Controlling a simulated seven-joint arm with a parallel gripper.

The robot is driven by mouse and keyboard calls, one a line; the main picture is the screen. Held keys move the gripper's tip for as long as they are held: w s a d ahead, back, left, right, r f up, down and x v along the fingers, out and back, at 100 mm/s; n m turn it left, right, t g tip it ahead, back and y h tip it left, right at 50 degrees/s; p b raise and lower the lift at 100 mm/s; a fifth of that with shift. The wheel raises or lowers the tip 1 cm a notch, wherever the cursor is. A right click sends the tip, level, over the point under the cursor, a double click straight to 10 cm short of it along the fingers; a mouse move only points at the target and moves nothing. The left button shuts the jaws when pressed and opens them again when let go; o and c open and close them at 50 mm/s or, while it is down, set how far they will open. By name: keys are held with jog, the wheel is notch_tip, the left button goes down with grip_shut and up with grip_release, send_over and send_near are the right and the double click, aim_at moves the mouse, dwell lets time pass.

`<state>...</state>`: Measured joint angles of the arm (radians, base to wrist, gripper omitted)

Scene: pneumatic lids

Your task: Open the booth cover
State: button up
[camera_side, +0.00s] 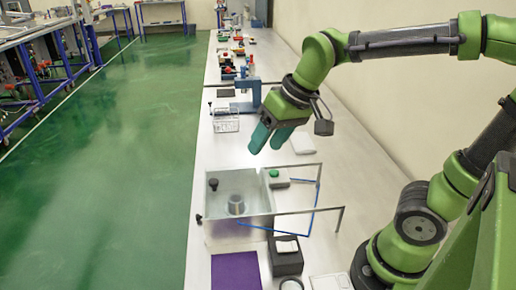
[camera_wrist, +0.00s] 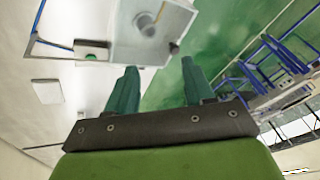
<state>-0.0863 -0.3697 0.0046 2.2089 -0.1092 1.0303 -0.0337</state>
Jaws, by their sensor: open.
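The booth (camera_side: 215,232) is a low, see-through box with pale walls on the white bench, and a grey metal cylinder (camera_side: 236,204) stands inside it. A dark knob (camera_side: 213,184) is at its left side; I cannot clearly make out the cover's edges or position.
Thin metal rods and posts (camera_side: 339,219) and a blue tube (camera_side: 318,195) stand right of the booth. A black box (camera_side: 286,262) and a purple mat (camera_side: 236,272) lie in front. A clear container (camera_side: 225,124) and a blue stand (camera_side: 246,95) are behind.

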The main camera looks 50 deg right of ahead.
aim_at(214, 181)
jog(key=shift+w+a+r+n+g+h, duration=0.6)
jog(key=shift+w+a+r+g, duration=0.4)
jog(key=shift+w, duration=2.25)
jog(key=shift+w+a+r+n+g+h, duration=0.55)
jog(key=shift+w+a+g, duration=0.75)
jog(key=shift+w, duration=1.9)
notch_tip(214, 181, down, 16)
jog(key=shift+d, duration=0.15)
grip_shut()
